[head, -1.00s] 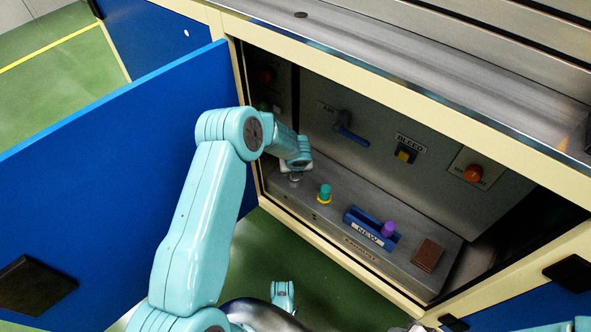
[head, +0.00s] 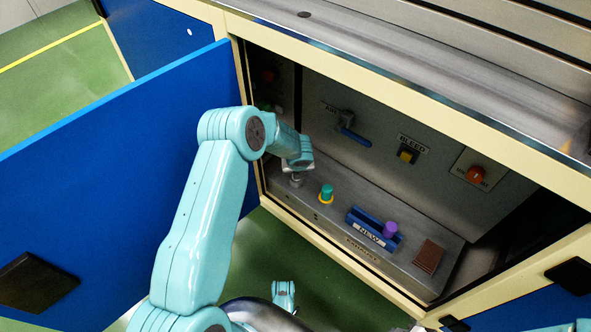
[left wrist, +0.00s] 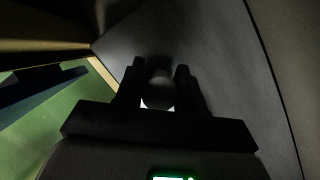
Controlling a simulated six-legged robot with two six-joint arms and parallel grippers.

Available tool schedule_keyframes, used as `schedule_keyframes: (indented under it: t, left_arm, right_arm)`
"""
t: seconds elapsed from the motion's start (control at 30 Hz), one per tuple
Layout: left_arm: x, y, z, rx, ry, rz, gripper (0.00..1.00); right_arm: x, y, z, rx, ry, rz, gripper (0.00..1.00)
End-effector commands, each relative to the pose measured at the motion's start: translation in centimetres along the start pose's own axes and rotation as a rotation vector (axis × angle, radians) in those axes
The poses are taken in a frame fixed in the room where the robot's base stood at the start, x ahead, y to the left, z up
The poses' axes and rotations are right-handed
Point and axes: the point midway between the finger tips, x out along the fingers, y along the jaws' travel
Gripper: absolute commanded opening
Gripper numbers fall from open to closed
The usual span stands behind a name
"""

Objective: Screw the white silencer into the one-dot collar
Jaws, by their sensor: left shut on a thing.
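My left gripper (head: 296,175) reaches into the open cabinet, low over the left end of the grey metal ledge. A small grey fitting (head: 297,183) shows just under it; I cannot make out its dots or whether it is the one-dot collar. In the left wrist view, the two dark fingers of my left gripper (left wrist: 158,90) are shut on a rounded, shadowed piece (left wrist: 158,93) with a pale lower edge, which looks like the white silencer. Whether its lower end sits in the collar is hidden.
Further right are a blue NEW holder (head: 362,217) with a purple silencer (head: 390,230) and a brown block (head: 429,256). The blue lever (head: 353,136) is behind. The blue door (head: 120,180) stands open.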

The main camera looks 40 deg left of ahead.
Motion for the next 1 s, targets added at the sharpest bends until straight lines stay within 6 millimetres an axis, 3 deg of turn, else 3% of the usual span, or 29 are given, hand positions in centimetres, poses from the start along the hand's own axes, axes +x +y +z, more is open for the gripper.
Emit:
schedule_keyframes:
  t: [0.17, 0.2, 0.3, 0.67, 1.0]
  left_arm:
    - [0.1, -0.1, -0.1, 0.272, 0.002, -0.115, 0.17]
    - [0.1, -0.2, -0.1, 0.302, 0.001, -0.128, 0.42]
    - [0.1, -0.3, -0.1, 0.297, 0.001, -0.125, 0.68]
    - [-0.7, -0.2, 0.1, 0.295, 0.000, -0.122, 0.68]
    - [-7.9, 0.7, 0.2, 0.295, -0.002, -0.124, 0.68]
  right_arm:
    - [0.0, 0.0, 0.0, 0.000, 0.000, 0.000, 0.43]
    - [0.0, 0.0, 0.0, 0.000, 0.000, 0.000, 0.43]
    - [0.0, 0.0, 0.0, 0.000, 0.000, 0.000, 0.43]
    - [0.0, 0.0, 0.0, 0.000, 0.000, 0.000, 0.43]
    - [0.0, 0.0, 0.0, 0.000, 0.000, 0.000, 0.43]
